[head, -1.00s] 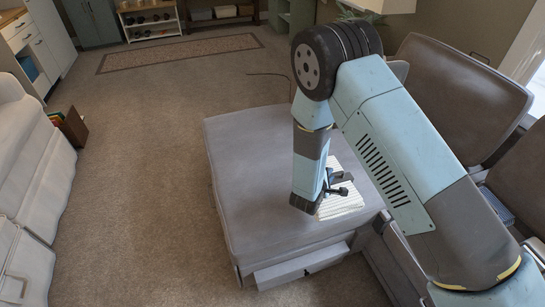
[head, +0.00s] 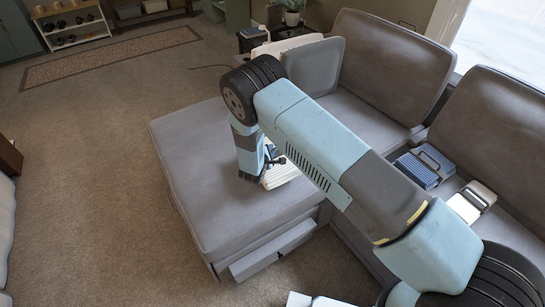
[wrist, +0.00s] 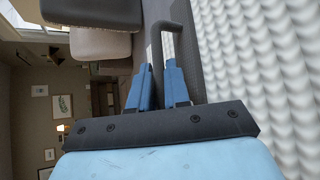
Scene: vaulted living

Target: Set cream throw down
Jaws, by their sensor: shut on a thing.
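The cream throw (head: 284,173) is a folded, ribbed white bundle, seen in the head view at the right part of the grey ottoman, partly hidden by my arm. In the wrist view its ribbed surface (wrist: 262,60) fills the right side. A dark bent handle (wrist: 178,30) stands beside it. My gripper (wrist: 157,72) has its blue fingers closed at this handle; in the head view my gripper (head: 268,171) points down beside the throw. I cannot tell whether the throw touches the ottoman top or hangs just above it.
The ottoman (head: 195,165) has a wide bare top to the left of the throw. A grey sofa (head: 375,60) stands at the right, with a blue folded bundle (head: 425,166) and a white item (head: 470,203) on its seat. Carpet lies open at the left.

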